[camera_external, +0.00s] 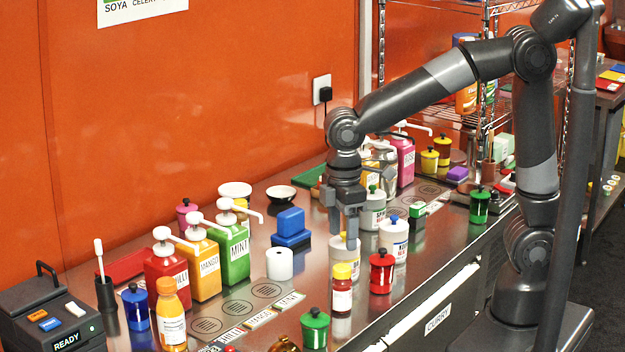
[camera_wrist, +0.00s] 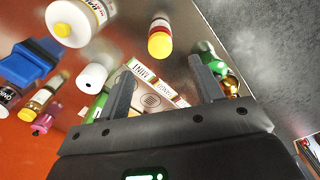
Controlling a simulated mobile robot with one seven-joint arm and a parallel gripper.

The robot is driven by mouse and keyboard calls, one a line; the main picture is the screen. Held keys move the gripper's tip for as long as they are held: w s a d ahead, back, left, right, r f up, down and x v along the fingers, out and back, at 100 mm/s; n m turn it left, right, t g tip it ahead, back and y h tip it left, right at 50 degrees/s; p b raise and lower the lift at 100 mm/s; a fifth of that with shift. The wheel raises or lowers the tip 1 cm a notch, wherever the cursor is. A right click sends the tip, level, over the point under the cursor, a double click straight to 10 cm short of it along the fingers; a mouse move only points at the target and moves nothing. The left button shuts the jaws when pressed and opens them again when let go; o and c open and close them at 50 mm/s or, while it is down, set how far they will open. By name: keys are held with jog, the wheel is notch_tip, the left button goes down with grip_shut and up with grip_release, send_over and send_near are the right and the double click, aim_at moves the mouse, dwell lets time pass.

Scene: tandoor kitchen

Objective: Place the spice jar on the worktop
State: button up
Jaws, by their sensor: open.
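My gripper (camera_external: 342,228) is open and empty, pointing down above the steel worktop (camera_external: 235,310). It also shows in the wrist view (camera_wrist: 163,88), with nothing between its fingers. A small red jar with a yellow lid and a pale label (camera_external: 342,290) stands upright on the worktop, below and in front of my gripper. A similar yellow-capped jar (camera_wrist: 160,40) shows beyond the fingertips in the wrist view. A white labelled tub (camera_external: 345,255) stands just below my gripper, partly hidden by the fingers. I cannot tell for certain which container is the spice jar.
Red, orange and green pump bottles (camera_external: 200,262) stand left. A white roll (camera_external: 279,264), blue block (camera_external: 290,228) and red canister (camera_external: 382,272) crowd my gripper. Printed circles (camera_external: 237,307) lie on partly bare worktop.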

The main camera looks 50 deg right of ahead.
jog(key=d+r+m+t, duration=0.1)
jog(key=d+r+m, duration=0.2)
jog(key=d, duration=0.5)
jog(key=d+r+m+t, duration=0.1)
jog(key=d+r+m, duration=0.1)
jog(key=d, duration=0.5)
jog(key=s+d+r+m+t, duration=0.1)
jog(key=s+d+m+t, duration=0.2)
jog(key=d, duration=1.1)
jog(key=s+m, duration=0.3)
jog(key=m, duration=0.1)
jog(key=shift+s+t, duration=0.25)
jog(key=shift+t, duration=0.05)
